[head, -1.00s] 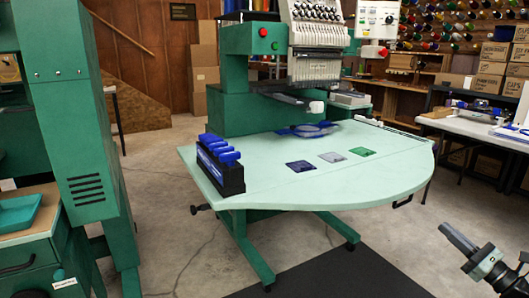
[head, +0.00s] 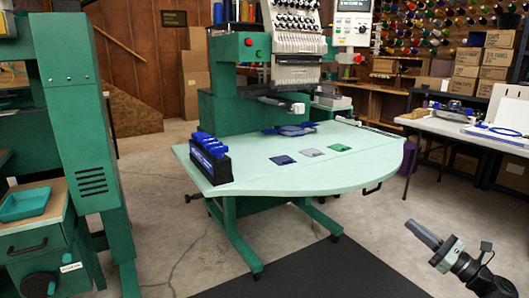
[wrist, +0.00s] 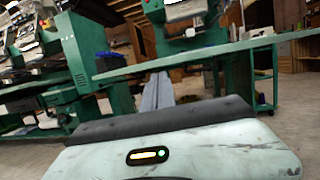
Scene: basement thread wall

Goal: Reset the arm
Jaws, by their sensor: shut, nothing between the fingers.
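My gripper (head: 423,234) is at the lower right of the head view, with its grey fingers together and nothing between them. It points up and to the left, apart from the table, over the floor near the black mat. In the wrist view the shut grey fingers (wrist: 157,94) show at the middle, pointing toward the green machine table (wrist: 200,52). Part of my arm shows at the lower right corner of the head view.
The pale green table (head: 320,175) bears a black rack with blue handles (head: 210,158) and three small patches. A green cabinet (head: 85,120) stands at left, a white side table (head: 470,132) at right. A black mat (head: 290,275) and open floor lie in front.

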